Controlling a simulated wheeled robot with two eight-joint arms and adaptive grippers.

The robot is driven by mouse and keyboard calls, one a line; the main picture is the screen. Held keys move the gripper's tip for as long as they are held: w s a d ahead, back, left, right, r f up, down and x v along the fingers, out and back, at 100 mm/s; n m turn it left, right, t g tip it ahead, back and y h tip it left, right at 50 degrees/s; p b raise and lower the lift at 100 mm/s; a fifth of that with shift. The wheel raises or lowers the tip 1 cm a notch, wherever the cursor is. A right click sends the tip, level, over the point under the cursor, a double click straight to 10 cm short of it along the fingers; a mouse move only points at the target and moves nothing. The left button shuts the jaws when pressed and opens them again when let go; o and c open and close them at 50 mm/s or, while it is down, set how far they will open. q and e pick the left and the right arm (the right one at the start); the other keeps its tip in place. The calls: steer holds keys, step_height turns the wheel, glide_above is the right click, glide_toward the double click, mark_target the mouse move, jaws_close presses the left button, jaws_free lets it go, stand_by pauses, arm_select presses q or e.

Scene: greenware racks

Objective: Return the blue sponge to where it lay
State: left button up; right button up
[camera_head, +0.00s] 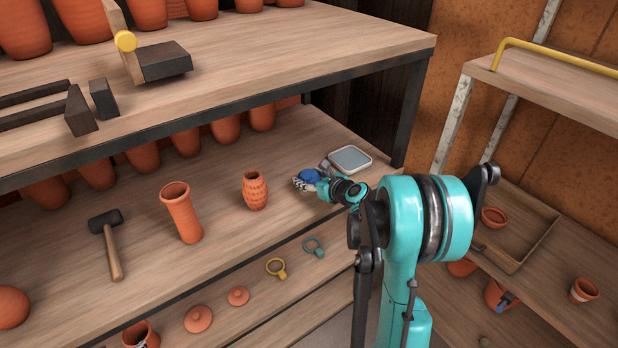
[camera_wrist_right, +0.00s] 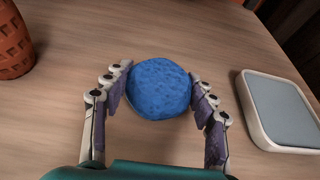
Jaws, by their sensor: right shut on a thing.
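The blue sponge (camera_head: 309,176) is at my right gripper (camera_head: 306,182), over the middle shelf (camera_head: 225,190) of the rack. In the right wrist view the round blue sponge (camera_wrist_right: 160,88) sits between the two fingers of the right gripper (camera_wrist_right: 160,92), which are shut on it. I cannot tell whether the sponge touches the shelf. A grey-topped tray with a pale rim (camera_head: 350,159) lies just right of the sponge; it also shows in the right wrist view (camera_wrist_right: 284,112). My left gripper is not in view.
A textured terracotta vase (camera_head: 255,190) stands left of the gripper, with a taller vase (camera_head: 181,212) and a mallet (camera_head: 106,243) further left. The upper shelf (camera_head: 260,60) overhangs the back. A yellow ring tool (camera_head: 276,268) and lids lie on the shelf below.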

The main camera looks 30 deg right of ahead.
steer(key=shift+f, duration=0.3)
steer(key=o, duration=1.5)
